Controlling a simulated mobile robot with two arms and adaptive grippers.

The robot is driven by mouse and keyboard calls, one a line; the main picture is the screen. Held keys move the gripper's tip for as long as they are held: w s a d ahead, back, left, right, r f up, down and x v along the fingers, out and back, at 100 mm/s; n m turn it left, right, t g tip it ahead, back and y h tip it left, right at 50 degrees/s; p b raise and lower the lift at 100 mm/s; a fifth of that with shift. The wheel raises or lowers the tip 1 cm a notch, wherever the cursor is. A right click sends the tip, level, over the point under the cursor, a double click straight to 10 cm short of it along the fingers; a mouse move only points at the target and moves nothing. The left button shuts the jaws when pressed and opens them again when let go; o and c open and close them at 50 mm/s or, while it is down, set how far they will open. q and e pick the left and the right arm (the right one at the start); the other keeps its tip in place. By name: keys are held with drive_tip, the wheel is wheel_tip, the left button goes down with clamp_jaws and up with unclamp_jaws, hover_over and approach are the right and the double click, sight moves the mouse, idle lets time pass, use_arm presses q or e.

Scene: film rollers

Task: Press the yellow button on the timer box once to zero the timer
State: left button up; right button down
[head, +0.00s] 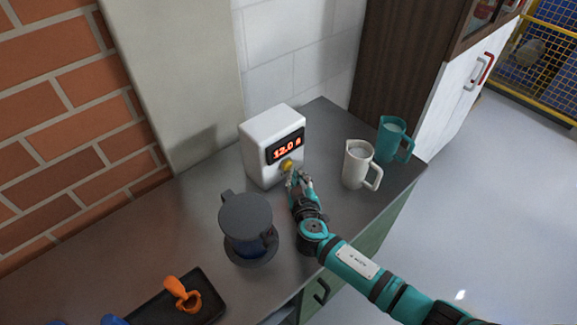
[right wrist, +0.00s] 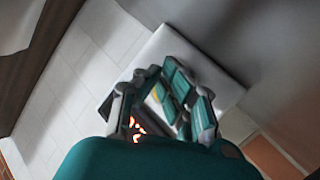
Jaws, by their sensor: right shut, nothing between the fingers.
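The white timer box (head: 262,150) stands on the grey counter near the wall. Its dark display (head: 287,149) shows red digits that look like 12.0. The yellow button (head: 287,164) is below the display, partly covered by my right gripper (head: 291,175). My right gripper is shut and empty, with its fingertips right at the button; I cannot tell whether they touch it. In the right wrist view the fingers (right wrist: 163,88) are in front of the box (right wrist: 187,62), and a bit of yellow button (right wrist: 153,99) shows between them. My left gripper is not in view.
A white pitcher (head: 355,166) and a teal pitcher (head: 391,140) stand right of the box. A dark lidded vessel (head: 246,222) stands in front of it, close to my right arm. A black tray (head: 205,310) with an orange item (head: 181,293) lies at the front left.

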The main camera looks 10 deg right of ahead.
idle(0.3)
drive_tip(key=shift+w+a+b, duration=0.15)
drive_tip(key=shift+w+b, duration=0.1)
drive_tip(key=shift+b, duration=0.15)
drive_tip(key=shift+w+a, duration=0.1)
drive_tip(key=shift+w, duration=0.05)
drive_tip(key=shift+w+a+r+b, duration=0.1)
drive_tip(key=shift+w+a+b, duration=0.15)
drive_tip(key=shift+w+b, duration=0.15)
idle(0.6)
drive_tip(key=shift+s, duration=0.1)
drive_tip(key=shift+s+d, duration=0.45)
drive_tip(key=shift+s, duration=0.25)
